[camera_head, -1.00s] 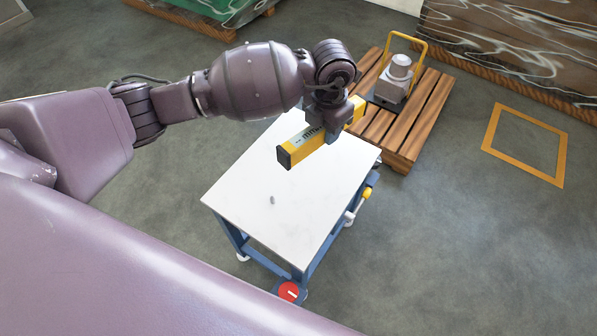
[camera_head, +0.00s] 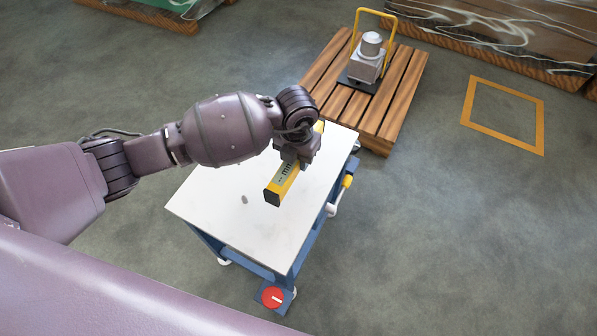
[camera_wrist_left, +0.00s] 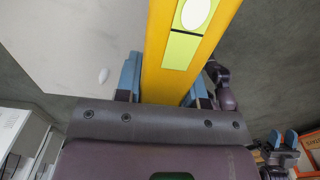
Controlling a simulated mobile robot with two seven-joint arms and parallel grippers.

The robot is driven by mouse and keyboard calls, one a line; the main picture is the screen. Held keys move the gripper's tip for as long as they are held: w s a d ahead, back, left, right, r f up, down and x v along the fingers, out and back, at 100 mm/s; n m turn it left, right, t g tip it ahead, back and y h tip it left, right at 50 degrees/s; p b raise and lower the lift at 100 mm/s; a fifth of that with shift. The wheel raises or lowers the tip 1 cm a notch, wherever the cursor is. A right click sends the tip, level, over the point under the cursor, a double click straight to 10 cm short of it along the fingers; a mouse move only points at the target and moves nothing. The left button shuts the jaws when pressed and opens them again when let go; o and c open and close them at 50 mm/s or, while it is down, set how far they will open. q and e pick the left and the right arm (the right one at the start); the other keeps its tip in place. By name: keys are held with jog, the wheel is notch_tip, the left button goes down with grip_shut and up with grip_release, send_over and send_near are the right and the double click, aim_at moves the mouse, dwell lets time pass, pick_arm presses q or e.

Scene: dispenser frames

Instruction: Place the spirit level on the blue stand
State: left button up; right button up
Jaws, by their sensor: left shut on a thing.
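The yellow spirit level (camera_head: 272,196) is in my left gripper (camera_head: 295,162), which is shut around its middle. The level is over the white top of the blue stand (camera_head: 215,212), its near end pointing toward the stand's front; I cannot tell if it touches the top. In the left wrist view the level (camera_wrist_left: 158,60) runs between the two blue fingers, with its green-yellow vial panel showing. The gripper hides the level's middle. What looks like my right gripper (camera_wrist_left: 281,141) is small at the lower right of that view.
A small grey pebble-like thing (camera_head: 244,199) lies on the stand's top. A red disc (camera_head: 272,297) sits at its foot, and a yellow-ended handle (camera_head: 347,182) sticks out at its right. A wooden pallet (camera_head: 398,108) with a grey device (camera_head: 366,62) stands behind.

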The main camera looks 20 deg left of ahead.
aim_at(297, 181)
pick_arm(q)
notch_tip(297, 181, down, 2)
jog(key=shift+f, duration=0.15)
notch_tip(297, 181, down, 6)
jog(key=shift+s+r+b, duration=0.1)
jog(key=shift+r+b, duration=0.05)
jog(key=shift+b, duration=1.05)
pick_arm(e)
jog(key=shift+w+a+r+n+t, duration=0.1)
jog(key=shift+w+a+n+t, duration=0.25)
jog(key=shift+w+n, duration=0.25)
pick_arm(q)
jog(key=o, duration=1.1)
pick_arm(e)
jog(key=shift+f, duration=0.2)
